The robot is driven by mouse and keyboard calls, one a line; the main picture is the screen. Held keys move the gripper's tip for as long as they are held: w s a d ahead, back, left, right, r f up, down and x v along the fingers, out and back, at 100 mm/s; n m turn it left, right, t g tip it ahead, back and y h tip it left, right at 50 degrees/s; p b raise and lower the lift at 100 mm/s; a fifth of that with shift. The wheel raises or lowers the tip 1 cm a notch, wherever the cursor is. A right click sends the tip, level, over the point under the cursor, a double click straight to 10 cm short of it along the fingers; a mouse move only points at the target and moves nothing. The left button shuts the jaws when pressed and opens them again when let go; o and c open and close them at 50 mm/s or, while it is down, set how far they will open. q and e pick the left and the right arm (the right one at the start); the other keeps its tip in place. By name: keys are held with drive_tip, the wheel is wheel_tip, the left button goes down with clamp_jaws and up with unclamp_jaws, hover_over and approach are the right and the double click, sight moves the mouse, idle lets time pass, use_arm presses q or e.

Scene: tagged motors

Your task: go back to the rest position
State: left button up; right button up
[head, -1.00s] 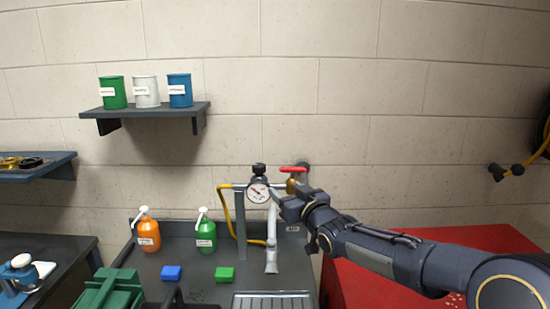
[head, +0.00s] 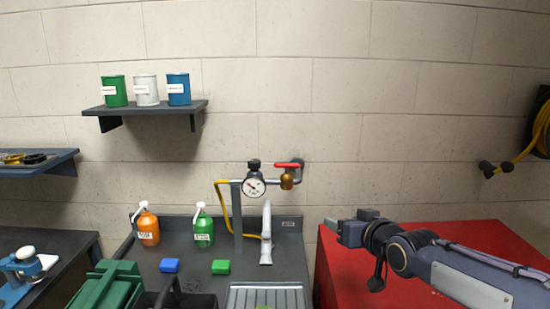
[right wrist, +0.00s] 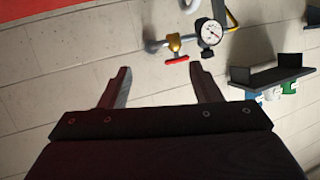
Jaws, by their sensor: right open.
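My right gripper (head: 337,229) is raised in front of the red cabinet at the right in the head view, pointing left. In the right wrist view its two fingers (right wrist: 160,88) are spread apart with nothing between them. The red-handled valve (head: 287,176) and the pressure gauge (head: 254,187) stand on pipework above the sink counter, to the left of the gripper and apart from it. They also show beyond the fingers in the right wrist view. My left gripper is not in view.
A wall shelf (head: 150,108) holds three cans. The red cabinet (head: 480,235) lies below my right arm. A green crate (head: 105,290) is at the front left.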

drive_tip(key=s+d+f+m+g+h, duration=0.1)
drive_tip(key=s+d+f+g, duration=0.15)
drive_tip(key=s, duration=0.55)
drive_tip(key=s+d+f+m+g, duration=0.1)
drive_tip(key=s+d+f, duration=0.25)
drive_tip(key=s, duration=0.45)
drive_tip(key=s+f+g, duration=0.1)
drive_tip(key=s+f, duration=0.1)
drive_tip(key=s, duration=0.4)
drive_tip(key=s+a+f+m+g, duration=0.1)
drive_tip(key=s+f+g, duration=0.1)
drive_tip(key=s, duration=0.4)
drive_tip(key=s+f+g, duration=0.1)
drive_tip(key=s+f, duration=0.3)
drive_tip(key=s, duration=0.2)
drive_tip(key=shift+a+f+y, duration=0.2)
drive_tip(key=shift+f+y, duration=0.05)
drive_tip(key=shift+y, duration=0.15)
